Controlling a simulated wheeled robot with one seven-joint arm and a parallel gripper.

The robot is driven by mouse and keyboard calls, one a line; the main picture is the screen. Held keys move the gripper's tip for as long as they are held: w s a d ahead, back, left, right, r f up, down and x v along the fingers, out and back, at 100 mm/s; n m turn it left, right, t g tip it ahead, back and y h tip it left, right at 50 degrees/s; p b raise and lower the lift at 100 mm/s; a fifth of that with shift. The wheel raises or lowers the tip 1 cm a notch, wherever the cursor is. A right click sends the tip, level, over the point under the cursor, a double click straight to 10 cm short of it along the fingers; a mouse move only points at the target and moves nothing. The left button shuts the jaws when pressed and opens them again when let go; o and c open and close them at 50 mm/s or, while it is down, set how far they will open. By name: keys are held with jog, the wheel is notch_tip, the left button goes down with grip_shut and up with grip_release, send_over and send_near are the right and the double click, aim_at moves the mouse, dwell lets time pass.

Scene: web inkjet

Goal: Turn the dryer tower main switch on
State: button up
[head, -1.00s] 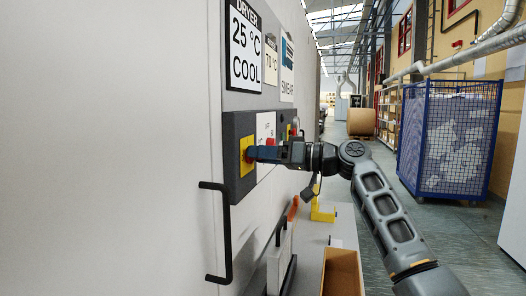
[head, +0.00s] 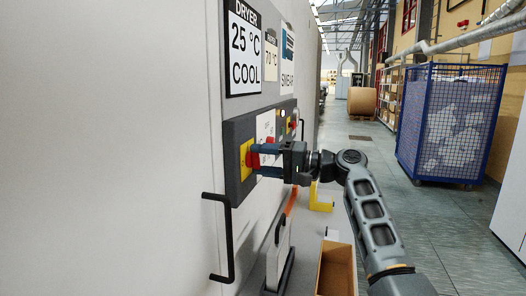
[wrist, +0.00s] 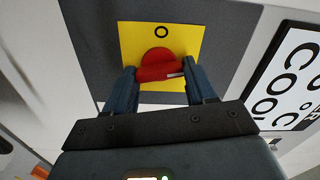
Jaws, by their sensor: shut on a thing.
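The main switch is a red rotary knob (head: 254,160) on a yellow plate (head: 244,158), set in the dark grey panel (head: 231,140) on the dryer's side. In the wrist view the red knob (wrist: 158,66) shows a white mark near its right end, and an "O" is printed above it on the yellow plate (wrist: 183,37). My gripper (head: 261,160) is at the switch, one finger above the other. In the wrist view my gripper (wrist: 162,84) has its fingers on either side of the knob, shut on it. The fingers hide part of the plate.
A white label and small buttons (head: 280,124) sit right of the switch. A black handle (head: 228,240) sticks out below left. An open cardboard box (head: 337,268) stands low beneath my arm. A blue mesh cage (head: 450,125) stands right; the aisle floor between is clear.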

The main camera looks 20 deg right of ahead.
jog(key=shift+d+m+p, duration=0.1)
jog(key=shift+m+p, duration=0.8)
jog(key=shift+m, duration=0.4)
jog(key=o, duration=1)
jog(key=shift+o, duration=0.2)
jog(key=b+v, duration=0.2)
jog(key=v, duration=0.5)
jog(key=shift+s+d, duration=0.2)
jog(key=shift+d, duration=0.1)
jog(key=shift+f, duration=0.1)
